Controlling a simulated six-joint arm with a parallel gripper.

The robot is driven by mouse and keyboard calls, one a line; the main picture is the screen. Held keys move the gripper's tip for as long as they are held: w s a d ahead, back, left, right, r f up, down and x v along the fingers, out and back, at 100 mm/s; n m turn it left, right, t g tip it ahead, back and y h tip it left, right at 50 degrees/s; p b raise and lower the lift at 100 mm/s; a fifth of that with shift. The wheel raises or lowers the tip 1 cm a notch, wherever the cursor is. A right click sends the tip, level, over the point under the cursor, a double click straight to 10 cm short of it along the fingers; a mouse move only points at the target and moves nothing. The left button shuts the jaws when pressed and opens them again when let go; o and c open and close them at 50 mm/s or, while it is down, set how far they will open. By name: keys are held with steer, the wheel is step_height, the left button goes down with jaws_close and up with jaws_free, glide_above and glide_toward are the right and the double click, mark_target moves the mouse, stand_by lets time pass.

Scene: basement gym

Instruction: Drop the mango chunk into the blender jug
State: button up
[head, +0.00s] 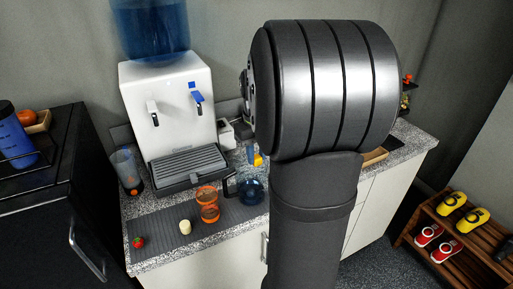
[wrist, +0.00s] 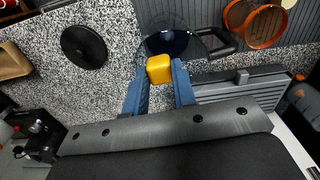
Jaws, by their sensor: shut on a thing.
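The mango chunk (wrist: 159,69) is a yellow-orange block held between the two blue fingertips of my gripper (wrist: 159,79). In the head view the chunk (head: 258,160) shows just above the blender jug, partly hidden by my arm. The blender jug (head: 251,190) is clear with a dark blue base and a dark handle, and stands upright on the counter. In the wrist view the jug (wrist: 172,40) is right beyond the chunk, which overlaps its near edge. I cannot tell whether the chunk is fully over the opening.
An orange cup (head: 208,205) stands left of the jug on the grey ribbed mat (head: 165,222), with a pale cylindrical piece (head: 185,227) and a strawberry (head: 138,242). The white water dispenser (head: 170,100) stands behind. A black round lid (wrist: 84,46) lies on the speckled counter.

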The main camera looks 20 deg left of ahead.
steer(key=o, duration=1)
steer(key=shift+o, duration=0.2)
step_height(320, 180, up, 17)
steer(key=shift+r, duration=0.2)
step_height(320, 180, down, 18)
steer(key=shift+r, duration=1.2)
